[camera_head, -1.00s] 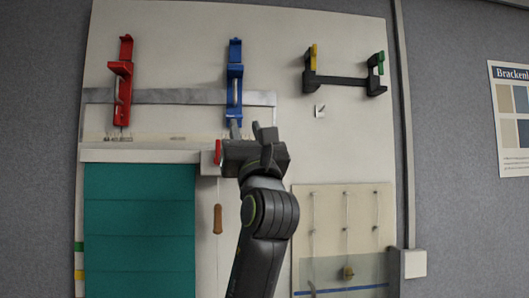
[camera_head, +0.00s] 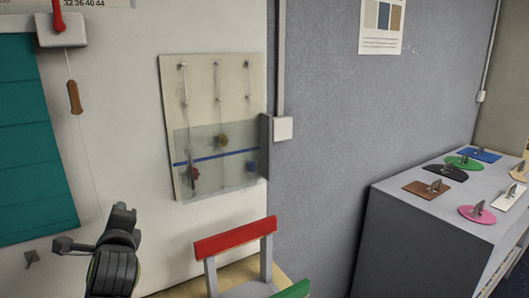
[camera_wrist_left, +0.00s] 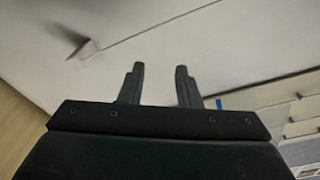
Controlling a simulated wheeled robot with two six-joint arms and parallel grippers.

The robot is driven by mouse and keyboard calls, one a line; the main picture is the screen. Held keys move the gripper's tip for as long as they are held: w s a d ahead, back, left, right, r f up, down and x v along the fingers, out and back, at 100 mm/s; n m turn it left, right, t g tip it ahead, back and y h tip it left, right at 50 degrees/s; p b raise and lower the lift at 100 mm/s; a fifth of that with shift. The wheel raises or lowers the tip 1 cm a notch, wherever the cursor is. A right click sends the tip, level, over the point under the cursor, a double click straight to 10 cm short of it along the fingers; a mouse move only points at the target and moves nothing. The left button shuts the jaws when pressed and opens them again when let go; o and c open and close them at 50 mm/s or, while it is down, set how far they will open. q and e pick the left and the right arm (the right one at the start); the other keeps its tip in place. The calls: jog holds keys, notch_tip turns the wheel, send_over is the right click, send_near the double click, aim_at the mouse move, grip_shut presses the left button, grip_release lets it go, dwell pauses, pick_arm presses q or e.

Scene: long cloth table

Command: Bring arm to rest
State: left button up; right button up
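My left gripper shows in the left wrist view (camera_wrist_left: 160,68) with its two dark fingers apart and nothing between them. In the head view its arm (camera_head: 113,270) stands at the lower left, in front of the pale wall board (camera_head: 130,120). The gripper is seen there foreshortened, and I see nothing held in it. My right gripper is not in view.
A teal shade (camera_head: 30,150) and a cord with a brown handle (camera_head: 74,97) hang near my left arm. A panel with several hooks (camera_head: 217,120) is on the board. A grey cabinet (camera_head: 410,235) with several coloured plates is right.

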pick_arm(q)
jog(key=s+f+n+g+h, duration=0.1)
jog(key=s+f+n+g, duration=0.2)
jog(key=s+f, duration=0.5)
jog(key=s+f+n+g+h, duration=0.2)
jog(key=s+f+n, duration=0.4)
jog(key=s+f, duration=0.3)
jog(key=s+f+n+g+h, duration=0.1)
jog(key=s+f+n+g, duration=0.3)
jog(key=s+f, duration=0.5)
jog(key=shift+s+d+f+n+h, duration=0.1)
jog(key=shift+s+f+n+h, duration=0.1)
jog(key=shift+f, duration=0.55)
jog(key=shift+s+d+f+n+h, duration=0.1)
jog(key=shift+f+n, duration=0.1)
jog(key=shift+f, duration=0.55)
jog(key=s+d+f+n+g+h, duration=0.1)
jog(key=s+f+n, duration=0.15)
jog(key=s, duration=0.35)
jog(key=s+d+f+n+g, duration=0.1)
jog(key=s+n+g, duration=0.15)
jog(key=s, duration=0.25)
notch_tip(320, 180, down, 24)
jog(key=a, duration=0.2)
jog(key=s+d+f+g+h, duration=0.1)
jog(key=s+f, duration=1.3)
jog(key=f, duration=0.2)
jog(key=shift+s+d+f+g, duration=0.15)
jog(key=shift+s+d+g, duration=0.1)
jog(key=shift+s+g, duration=0.15)
